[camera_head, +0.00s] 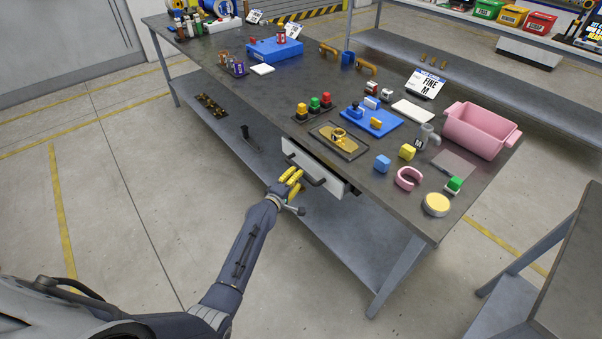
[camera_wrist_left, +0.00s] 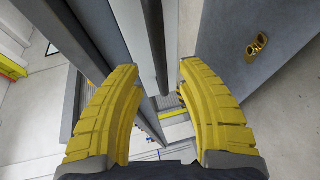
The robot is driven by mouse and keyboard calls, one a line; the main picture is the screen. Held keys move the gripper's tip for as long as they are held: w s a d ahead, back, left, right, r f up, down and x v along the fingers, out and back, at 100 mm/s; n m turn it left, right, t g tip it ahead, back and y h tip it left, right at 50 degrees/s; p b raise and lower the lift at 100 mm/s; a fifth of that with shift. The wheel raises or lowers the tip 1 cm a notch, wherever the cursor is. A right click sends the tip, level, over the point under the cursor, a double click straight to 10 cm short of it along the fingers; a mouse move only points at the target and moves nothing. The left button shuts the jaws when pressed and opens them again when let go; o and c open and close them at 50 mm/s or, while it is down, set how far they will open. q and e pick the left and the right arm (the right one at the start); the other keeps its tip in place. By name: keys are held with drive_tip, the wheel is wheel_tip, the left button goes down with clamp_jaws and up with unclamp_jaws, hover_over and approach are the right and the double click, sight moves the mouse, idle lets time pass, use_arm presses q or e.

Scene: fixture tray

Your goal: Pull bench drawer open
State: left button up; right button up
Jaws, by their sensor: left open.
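The bench drawer has a white front (camera_head: 331,182) under the near edge of the dark workbench. A dark bar handle (camera_head: 314,181) stands out from the front. A dark gap shows behind the drawer front's right end; I cannot tell how far out the drawer is. My left gripper (camera_head: 295,177), with yellow fingers, is at the left part of the handle. In the left wrist view the left gripper (camera_wrist_left: 160,85) is open, with a dark bar (camera_wrist_left: 155,45) lying between its fingers. I cannot tell whether the fingers touch it. My right gripper is not in view.
The bench top (camera_head: 295,85) carries a gold part on a dark tray (camera_head: 355,150), a blue tray (camera_head: 381,127), a pink bin (camera_head: 482,130) and several small parts. A lower shelf (camera_head: 345,225) runs beneath the drawer. The floor in front is clear.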

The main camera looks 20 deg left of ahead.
use_arm(q)
drive_tip(key=shift+x, duration=2.45)
drive_tip(key=shift+c, duration=0.5)
clamp_jaws()
